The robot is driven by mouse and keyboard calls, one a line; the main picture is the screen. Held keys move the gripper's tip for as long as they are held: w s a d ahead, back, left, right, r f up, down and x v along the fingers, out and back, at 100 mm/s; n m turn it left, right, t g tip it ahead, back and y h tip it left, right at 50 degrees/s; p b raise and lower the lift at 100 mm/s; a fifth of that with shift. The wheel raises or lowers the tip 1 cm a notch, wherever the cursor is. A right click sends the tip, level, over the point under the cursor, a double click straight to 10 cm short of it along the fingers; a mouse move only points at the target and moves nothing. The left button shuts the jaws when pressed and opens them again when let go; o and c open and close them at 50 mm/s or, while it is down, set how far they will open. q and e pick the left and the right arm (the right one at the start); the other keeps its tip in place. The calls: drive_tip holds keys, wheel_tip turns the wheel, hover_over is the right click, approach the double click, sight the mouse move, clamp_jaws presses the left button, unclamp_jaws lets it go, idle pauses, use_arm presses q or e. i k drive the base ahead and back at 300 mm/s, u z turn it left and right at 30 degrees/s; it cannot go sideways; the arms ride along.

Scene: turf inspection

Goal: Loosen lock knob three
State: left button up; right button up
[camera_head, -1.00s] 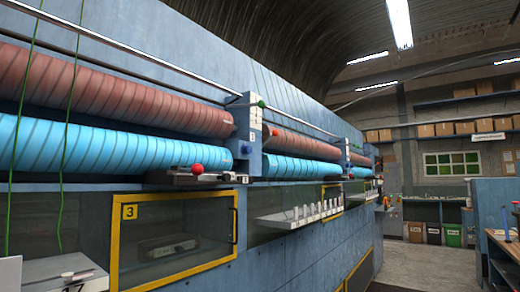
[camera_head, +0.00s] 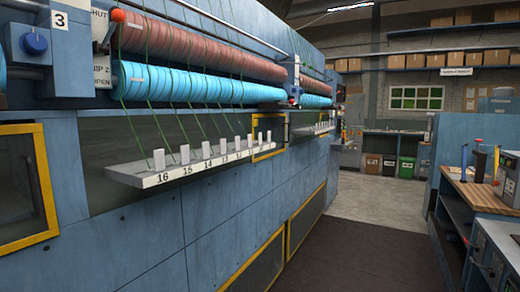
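A dark blue round knob (camera_head: 35,43) is on the blue machine panel at the upper left of the head view. A white plate with a black 3 (camera_head: 61,18) sits just right of it and a little higher. An orange-red ball handle (camera_head: 117,15) is further right, by a partly cut-off white label strip (camera_head: 101,70) on which OPEN can be read. Whether the knob is tight or loose cannot be told. Neither of my grippers is in view.
Red rollers (camera_head: 200,50) and cyan rollers (camera_head: 190,82) run along the machine, with green strands hanging to a numbered white shelf (camera_head: 155,179) that juts out. A wooden-topped workbench (camera_head: 480,195) stands at the right. The dark floor (camera_head: 355,250) between them is clear.

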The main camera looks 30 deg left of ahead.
sight(34, 44)
drive_tip(key=i, duration=2.45)
drive_tip(key=u, duration=3.2)
